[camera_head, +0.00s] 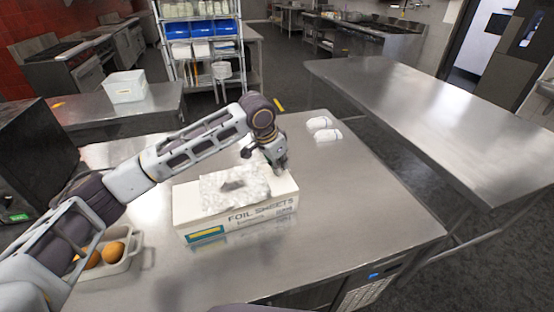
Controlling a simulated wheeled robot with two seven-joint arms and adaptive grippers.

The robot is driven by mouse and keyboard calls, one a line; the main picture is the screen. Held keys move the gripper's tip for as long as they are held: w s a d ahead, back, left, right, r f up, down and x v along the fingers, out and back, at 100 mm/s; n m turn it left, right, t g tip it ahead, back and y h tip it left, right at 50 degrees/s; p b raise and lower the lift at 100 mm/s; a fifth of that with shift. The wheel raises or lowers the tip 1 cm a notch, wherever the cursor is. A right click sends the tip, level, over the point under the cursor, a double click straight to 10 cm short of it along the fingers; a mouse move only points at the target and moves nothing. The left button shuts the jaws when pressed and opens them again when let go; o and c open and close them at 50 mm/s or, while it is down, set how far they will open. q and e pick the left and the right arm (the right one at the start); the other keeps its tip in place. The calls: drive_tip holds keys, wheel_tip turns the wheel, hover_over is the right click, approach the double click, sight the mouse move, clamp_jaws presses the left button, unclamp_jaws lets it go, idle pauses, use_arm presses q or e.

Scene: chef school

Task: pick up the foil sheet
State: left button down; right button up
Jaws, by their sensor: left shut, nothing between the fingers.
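A white box labelled "FOIL SHEETS" (262,217) lies on the steel table (370,225), its printed side facing me. A crumpled silvery foil sheet (232,192) sticks up from the opening in the top of the box. My left arm comes in from the left and reaches across behind the box. My left gripper (281,168) points down at the far right end of the box, to the right of the foil. It is shut and holds nothing. I cannot tell if it touches the box. My right gripper is out of view.
A tray with orange round items (113,249) stands at the table's left, partly behind my arm. Two white objects (325,130) lie at the back. A dark appliance (32,160) is at far left. The table's right side is clear. Another steel table (440,110) stands to the right.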

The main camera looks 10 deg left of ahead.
sight(272, 177)
use_arm(q)
drive_tip(key=shift+s+a+r, duration=0.15)
drive_tip(key=shift+s+a, duration=0.75)
drive_tip(key=shift+a, duration=0.05)
drive_tip(key=shift+s+a, duration=0.45)
drive_tip(key=shift+s, duration=0.05)
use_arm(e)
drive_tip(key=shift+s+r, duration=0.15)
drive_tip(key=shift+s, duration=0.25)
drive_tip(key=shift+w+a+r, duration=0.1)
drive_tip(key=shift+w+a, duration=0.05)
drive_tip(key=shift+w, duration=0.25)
